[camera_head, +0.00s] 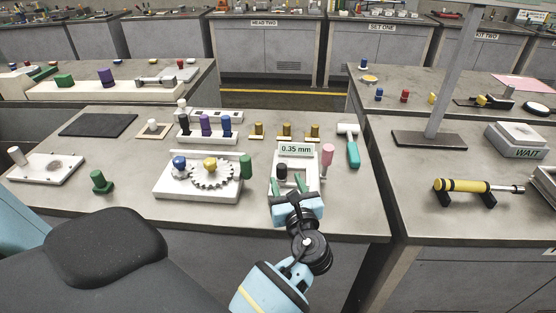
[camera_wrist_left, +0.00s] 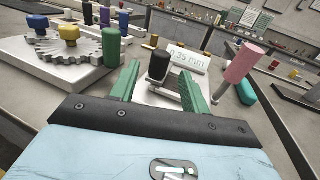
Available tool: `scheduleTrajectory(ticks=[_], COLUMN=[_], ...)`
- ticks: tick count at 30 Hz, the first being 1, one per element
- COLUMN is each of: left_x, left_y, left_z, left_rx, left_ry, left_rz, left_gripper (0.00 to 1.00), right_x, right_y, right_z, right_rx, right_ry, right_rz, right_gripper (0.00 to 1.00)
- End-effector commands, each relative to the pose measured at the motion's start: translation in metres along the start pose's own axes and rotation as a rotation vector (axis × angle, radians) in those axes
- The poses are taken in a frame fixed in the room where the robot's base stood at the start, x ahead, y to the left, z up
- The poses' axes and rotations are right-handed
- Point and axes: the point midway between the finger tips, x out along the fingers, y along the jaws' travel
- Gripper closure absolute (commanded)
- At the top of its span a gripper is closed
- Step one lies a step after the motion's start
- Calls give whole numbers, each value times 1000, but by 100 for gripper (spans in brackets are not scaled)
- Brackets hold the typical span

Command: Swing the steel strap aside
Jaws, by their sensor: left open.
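My left gripper (camera_head: 288,184) is open, with its green fingers pointing at a white gauge block (camera_head: 286,199) that has a display reading 0.35 mm (camera_head: 295,149). A black knob (camera_head: 282,171) stands on that block. In the left wrist view the black knob (camera_wrist_left: 158,66) shows between the two spread fingers (camera_wrist_left: 161,90), with nothing gripped. A pink-handled upright (camera_head: 327,156) stands at the block's right; its pink grip (camera_wrist_left: 244,63) also shows in the left wrist view. My right gripper is not in view.
Left of the gripper is a white fixture (camera_head: 176,193) with a toothed gear (camera_head: 211,175), a yellow knob and a green post (camera_head: 246,166). Brass pegs (camera_head: 287,131) stand behind the display. A teal-handled mallet (camera_head: 352,154) lies at the right. Bare table lies in front of the green peg (camera_head: 101,182).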

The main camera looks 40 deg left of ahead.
Motion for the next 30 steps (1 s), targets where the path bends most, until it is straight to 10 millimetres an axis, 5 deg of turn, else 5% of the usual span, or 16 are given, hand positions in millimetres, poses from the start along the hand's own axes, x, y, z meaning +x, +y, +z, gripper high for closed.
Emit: scheduleTrajectory(ticks=[7,21,30], left_x=[11,72,78], left_y=[0,0,0], left_z=[1,0,0], left_rx=[0,-1,-2], left_ry=[-2,-1,1], left_rz=[1,0,-1], left_gripper=[54,54,54], right_x=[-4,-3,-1], right_y=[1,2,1], right_z=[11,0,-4], right_rx=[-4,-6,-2], right_ry=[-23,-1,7], right_rz=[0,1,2], right_gripper=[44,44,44])
